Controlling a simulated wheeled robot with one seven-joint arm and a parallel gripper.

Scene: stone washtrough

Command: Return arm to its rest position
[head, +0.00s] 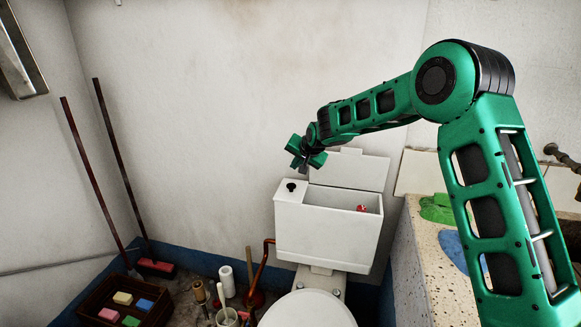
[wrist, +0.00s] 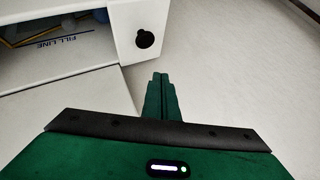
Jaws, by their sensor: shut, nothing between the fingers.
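My green arm reaches in from the right in the head view. My gripper (head: 303,167) is above the left part of the white toilet cistern (head: 325,236), apart from it. In the wrist view my gripper (wrist: 160,80) has its fingers together with nothing between them. The cistern's black button (wrist: 145,39) is just beyond the fingertips there, on the white top; the button also shows in the head view (head: 291,187). The cistern is open, and its lid (head: 350,168) stands tilted up behind it. A small red thing (head: 362,208) shows inside.
The stone trough (head: 437,272) with green and blue cloths is at the right, under my arm. The toilet bowl lid (head: 308,309) is below the cistern.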

